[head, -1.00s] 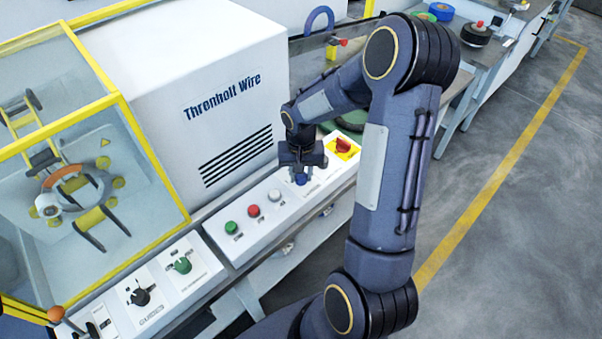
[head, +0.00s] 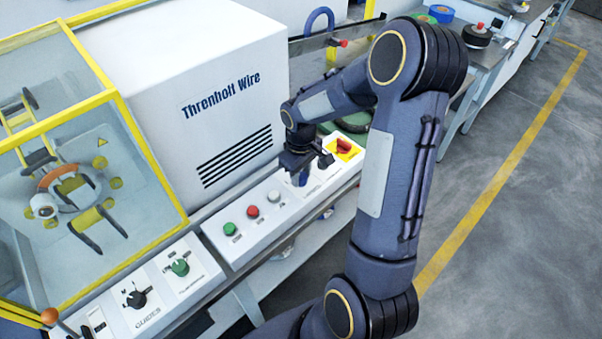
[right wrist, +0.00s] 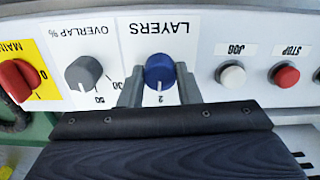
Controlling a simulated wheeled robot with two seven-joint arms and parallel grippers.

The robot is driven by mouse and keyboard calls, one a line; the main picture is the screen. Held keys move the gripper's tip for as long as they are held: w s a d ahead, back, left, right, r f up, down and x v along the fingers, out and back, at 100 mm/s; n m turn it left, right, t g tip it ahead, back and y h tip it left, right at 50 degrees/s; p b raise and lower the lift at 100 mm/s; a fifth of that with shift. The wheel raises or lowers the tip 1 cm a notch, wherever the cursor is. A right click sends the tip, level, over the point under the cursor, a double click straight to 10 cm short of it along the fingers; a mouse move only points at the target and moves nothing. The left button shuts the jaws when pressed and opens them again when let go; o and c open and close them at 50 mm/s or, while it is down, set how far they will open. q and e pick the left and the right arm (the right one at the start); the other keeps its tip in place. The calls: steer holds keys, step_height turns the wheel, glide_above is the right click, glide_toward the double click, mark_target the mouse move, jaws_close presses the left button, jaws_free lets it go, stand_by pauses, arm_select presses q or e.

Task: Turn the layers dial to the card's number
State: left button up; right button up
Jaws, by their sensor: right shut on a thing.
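The layers dial (right wrist: 160,68) is a blue knob under the word LAYERS, which reads upside down in the right wrist view. My right gripper (right wrist: 160,88) is shut on it, one grey finger on each side. A single numeral 2 shows at the knob's lower edge, beside its pale mark; other numerals are hidden. In the head view, my right gripper (head: 299,172) is over the control panel, and the blue dial (head: 300,180) shows partly below it. I cannot make out a card with a number in either view. My left gripper is not in view.
The grey overlap knob (right wrist: 84,74) and red main switch (right wrist: 18,80) are on one side of the dial. The white jog button (right wrist: 231,75) and red stop button (right wrist: 285,75) are on the other. A yellow-framed guard (head: 125,105) stands at left.

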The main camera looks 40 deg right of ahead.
mark_target(301, 176)
steer(key=shift+n, duration=0.4)
steer(key=o, duration=1)
steer(key=shift+r, duration=0.15)
step_height(301, 176, up, 8)
steer(key=shift+f, duration=0.2)
